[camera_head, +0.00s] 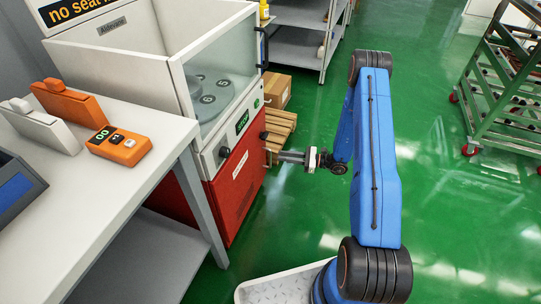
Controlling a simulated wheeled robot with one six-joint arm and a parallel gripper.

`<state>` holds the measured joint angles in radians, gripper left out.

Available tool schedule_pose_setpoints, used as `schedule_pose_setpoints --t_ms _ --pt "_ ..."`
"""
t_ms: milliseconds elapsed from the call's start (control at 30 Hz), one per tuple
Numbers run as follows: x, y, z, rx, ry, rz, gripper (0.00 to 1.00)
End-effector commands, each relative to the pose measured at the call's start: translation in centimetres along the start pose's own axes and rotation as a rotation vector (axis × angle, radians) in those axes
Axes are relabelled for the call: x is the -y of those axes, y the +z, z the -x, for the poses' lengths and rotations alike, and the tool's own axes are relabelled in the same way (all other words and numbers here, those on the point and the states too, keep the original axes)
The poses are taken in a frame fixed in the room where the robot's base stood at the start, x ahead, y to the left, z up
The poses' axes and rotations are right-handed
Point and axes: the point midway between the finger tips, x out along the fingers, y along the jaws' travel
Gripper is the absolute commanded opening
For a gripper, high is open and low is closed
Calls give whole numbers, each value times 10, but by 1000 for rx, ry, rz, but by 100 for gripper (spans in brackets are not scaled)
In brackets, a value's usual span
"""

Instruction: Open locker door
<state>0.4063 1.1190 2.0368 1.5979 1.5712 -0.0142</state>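A white cabinet with a red lower front panel (238,181) stands left of centre; the panel carries a white label and looks closed. No door is clearly marked as a locker. Above it is a clear front window (222,82) with a black upright handle (263,48) at its right edge. My gripper (280,156) points left at the red panel's right edge, close to it. Whether it touches the panel is unclear. Its fingers are too small to show whether they are open or shut.
A white table (122,188) at left bears an orange control box (120,146). Cardboard boxes (277,90) and a wooden pallet (280,128) lie behind my gripper. A green rack cart (505,85) stands at right. The green floor between is clear.

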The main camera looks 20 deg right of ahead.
Motion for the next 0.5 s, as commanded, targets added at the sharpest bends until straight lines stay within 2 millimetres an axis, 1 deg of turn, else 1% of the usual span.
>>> schedule_pose_setpoints --t_ms 33,233,400,500 --pt "-1 0 -10 0 4 0 18" --pt "-1 0 -42 0 3 0 18" --pt "-1 0 -60 0 3 0 18" --pt "0 0 -65 0 1 0 18"
